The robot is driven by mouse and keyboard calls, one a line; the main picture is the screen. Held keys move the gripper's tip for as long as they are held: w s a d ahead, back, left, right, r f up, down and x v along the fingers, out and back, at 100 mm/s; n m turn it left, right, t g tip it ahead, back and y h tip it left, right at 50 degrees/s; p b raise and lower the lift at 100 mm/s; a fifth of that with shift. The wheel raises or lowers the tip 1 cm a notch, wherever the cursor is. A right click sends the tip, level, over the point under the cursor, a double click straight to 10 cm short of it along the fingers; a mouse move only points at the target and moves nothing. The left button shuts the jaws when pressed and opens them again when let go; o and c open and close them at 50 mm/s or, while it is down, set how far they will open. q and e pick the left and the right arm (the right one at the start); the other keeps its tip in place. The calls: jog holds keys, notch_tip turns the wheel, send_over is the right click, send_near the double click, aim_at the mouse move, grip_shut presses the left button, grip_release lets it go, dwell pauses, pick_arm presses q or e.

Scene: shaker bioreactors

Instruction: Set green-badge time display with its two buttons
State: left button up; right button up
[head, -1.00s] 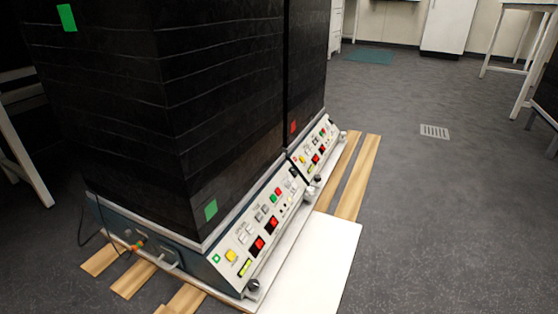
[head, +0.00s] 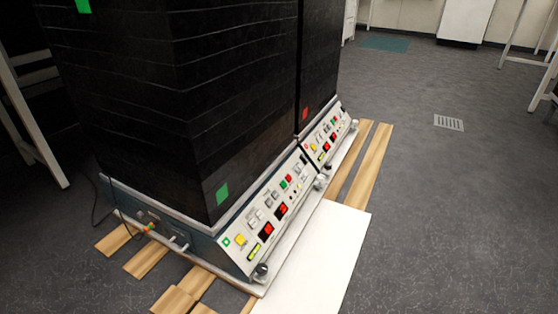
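The green-badge shaker (head: 150,229) stands in front, a large black cabinet on a blue-grey base with a sloped white control panel (head: 256,228). A green badge (head: 222,194) is on its black side, and a small green mark (head: 226,242) is at the panel's near end. The panel has a yellow button (head: 240,240), two red-lit displays, one nearer (head: 267,230) and one farther (head: 281,209), a yellow-green display (head: 253,251), and several grey, green and red buttons. The digits and labels are too small to read. Neither gripper is in view.
A second shaker with a red badge (head: 305,114) stands directly behind, with a similar panel (head: 328,136). Wooden slats (head: 372,166) and a white board (head: 322,255) lie under and beside them. Open grey floor (head: 450,210) with a drain grate (head: 449,122) is on the right.

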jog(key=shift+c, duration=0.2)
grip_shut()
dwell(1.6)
